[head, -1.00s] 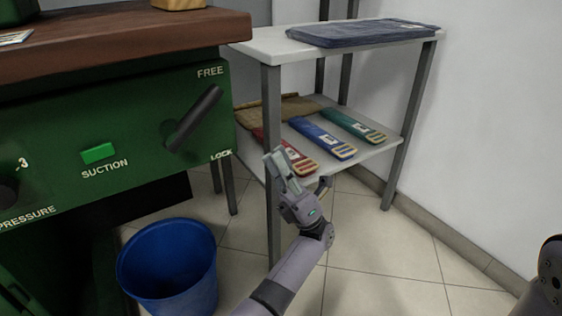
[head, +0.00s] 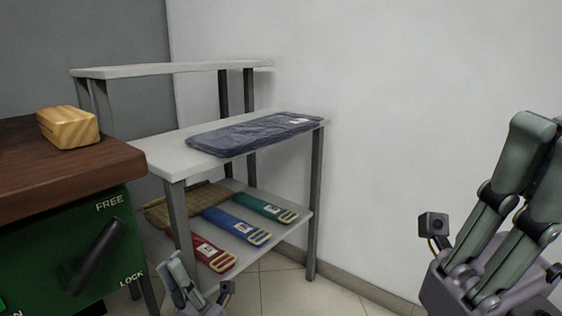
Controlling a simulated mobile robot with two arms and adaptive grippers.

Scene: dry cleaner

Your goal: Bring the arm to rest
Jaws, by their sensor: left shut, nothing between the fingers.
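My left gripper (head: 176,268) is at the bottom edge of the head view. Its fingers are shut and empty. It shows in front of the lower shelf, just left of the red folded strap's near end, with no visible grip on anything. The rest of the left arm is below the picture. My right gripper (head: 535,165) is large and near at the right edge, fingers pointing up. Part of it is cut off, and its opening cannot be judged.
A green machine with a black lever (head: 95,255) and wooden top stands left, bearing a yellowish block (head: 68,127). White wall fills the right.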

